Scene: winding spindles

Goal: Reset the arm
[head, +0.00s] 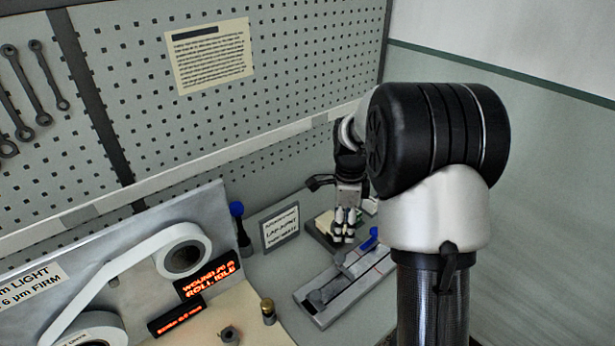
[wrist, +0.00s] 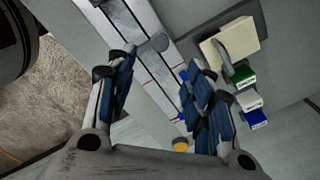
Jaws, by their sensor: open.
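My gripper (head: 346,222) hangs fingers-down over the back right of the bench in the head view. It is near a dark tray with a pale block and beside a grey slotted fixture. In the wrist view my gripper (wrist: 158,95) shows two blue-padded fingers spread apart, with nothing held between them. My arm's large black joint and white link cover much of the right side of the head view and hide part of the bench.
The grey fixture (head: 325,299) with a blue handle lies on the bench. A winding machine (head: 215,212) with white rolls and red displays stands left. A sign (head: 280,228) stands behind. The pale block (wrist: 229,43) and green and blue labelled pieces lie near my fingers.

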